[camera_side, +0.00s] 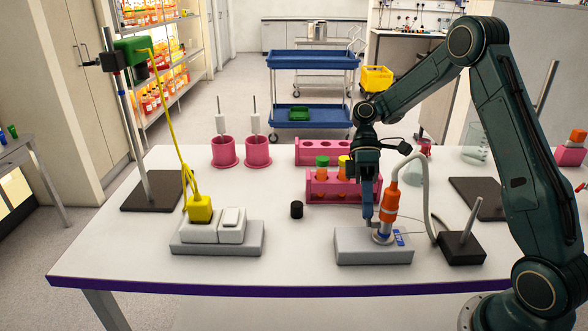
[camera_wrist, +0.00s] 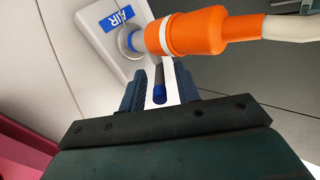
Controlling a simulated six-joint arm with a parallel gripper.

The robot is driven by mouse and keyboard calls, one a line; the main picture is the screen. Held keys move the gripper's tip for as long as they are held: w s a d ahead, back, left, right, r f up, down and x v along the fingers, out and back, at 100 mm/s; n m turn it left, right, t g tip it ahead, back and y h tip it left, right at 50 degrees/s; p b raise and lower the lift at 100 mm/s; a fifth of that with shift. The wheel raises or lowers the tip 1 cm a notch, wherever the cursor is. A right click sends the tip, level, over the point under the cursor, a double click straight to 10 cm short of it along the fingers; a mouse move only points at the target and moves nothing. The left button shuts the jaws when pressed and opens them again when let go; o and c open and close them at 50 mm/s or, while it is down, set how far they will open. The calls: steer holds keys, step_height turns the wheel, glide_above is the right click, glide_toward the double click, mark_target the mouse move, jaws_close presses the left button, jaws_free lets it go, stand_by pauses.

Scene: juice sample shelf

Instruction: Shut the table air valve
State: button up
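The table air valve is a grey block (camera_side: 352,246) near the front of the bench, with a blue AIR label that also shows in the wrist view (camera_wrist: 116,18). An orange hose fitting (camera_side: 389,203) rises from it, also across the top of the wrist view (camera_wrist: 195,35). My gripper (camera_side: 370,208) points down just left of the fitting. In the wrist view my gripper (camera_wrist: 160,88) is open, with a thin lever with a blue tip (camera_wrist: 160,94) between its two fingers. Gaps show on both sides of the lever. Whether the lever is touched lower down is unclear.
A pale hose (camera_side: 425,185) curves right from the orange fitting. A pink tube rack (camera_side: 318,193) stands close behind, and a small black cap (camera_side: 296,210) lies to the left. A black stand base (camera_side: 461,247) is at right. A power strip (camera_side: 215,248) sits at left.

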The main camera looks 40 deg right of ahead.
steer(key=shift+s+a+r+t+h, duration=0.2)
steer(key=shift+t+h, duration=0.35)
steer(key=shift+s+a+r+t+h, duration=0.15)
steer(key=shift+t+h, duration=0.4)
stand_by(0.3)
steer(key=shift+s+a+r+t+h, duration=0.15)
steer(key=shift+s+a+t+h, duration=0.15)
steer(key=shift+t+h, duration=0.45)
steer(key=shift+s+a+r+t+h, duration=0.1)
steer(key=shift+s+a+t+h, duration=0.15)
steer(key=shift+t+h, duration=0.5)
steer(key=shift+r, duration=0.2)
step_height(320, 180, up, 13)
steer(key=w+d, duration=0.1)
steer(key=shift+d+r, duration=0.15)
steer(key=shift+d, duration=0.15)
